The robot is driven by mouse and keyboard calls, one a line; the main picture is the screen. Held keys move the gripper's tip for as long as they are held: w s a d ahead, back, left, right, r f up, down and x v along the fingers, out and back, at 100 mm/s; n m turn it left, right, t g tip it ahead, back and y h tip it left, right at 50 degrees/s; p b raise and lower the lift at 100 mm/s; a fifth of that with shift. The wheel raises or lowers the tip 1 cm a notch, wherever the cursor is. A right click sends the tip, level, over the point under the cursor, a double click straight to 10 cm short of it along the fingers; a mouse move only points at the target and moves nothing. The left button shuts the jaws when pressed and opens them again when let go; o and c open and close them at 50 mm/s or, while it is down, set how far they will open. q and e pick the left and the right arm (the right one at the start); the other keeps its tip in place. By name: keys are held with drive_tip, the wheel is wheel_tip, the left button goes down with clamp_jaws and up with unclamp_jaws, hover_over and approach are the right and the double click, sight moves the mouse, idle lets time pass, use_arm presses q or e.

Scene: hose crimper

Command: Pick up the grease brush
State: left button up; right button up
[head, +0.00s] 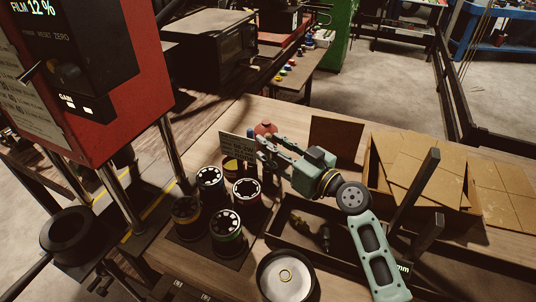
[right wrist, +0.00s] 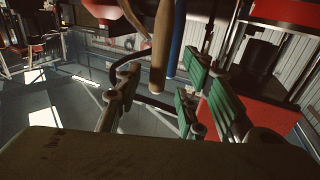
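My right gripper (head: 262,148) reaches in from the right in the head view, its fingers pointing left beside a red rounded object (head: 264,128) and a small pale sign (head: 236,147). In the right wrist view its fingers (right wrist: 155,100) are spread apart. A wooden handle (right wrist: 160,60) and a blue handle (right wrist: 178,45) stand beyond and between them, with no contact visible. I cannot tell for sure which handle belongs to the grease brush; its bristles are hidden. My left gripper is not in view.
Several round crimping die sets (head: 227,222) stand on a dark plate left of my arm. A red machine (head: 95,90) with steel posts rises at the left. An open cardboard box (head: 375,180) stands at the right, and a shallow dark tray (head: 295,240) lies under my arm.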

drive_tip(key=x, duration=0.2)
drive_tip(key=shift+w+a+f, duration=0.1)
drive_tip(key=shift+w+a, duration=0.1)
drive_tip(key=shift+w, duration=0.2)
drive_tip(key=shift+s, duration=0.1)
drive_tip(key=c, duration=0.5)
drive_tip(key=shift+c, duration=0.9)
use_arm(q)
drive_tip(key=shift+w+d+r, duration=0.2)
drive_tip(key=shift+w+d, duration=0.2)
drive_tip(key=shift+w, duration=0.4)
use_arm(e)
clamp_jaws()
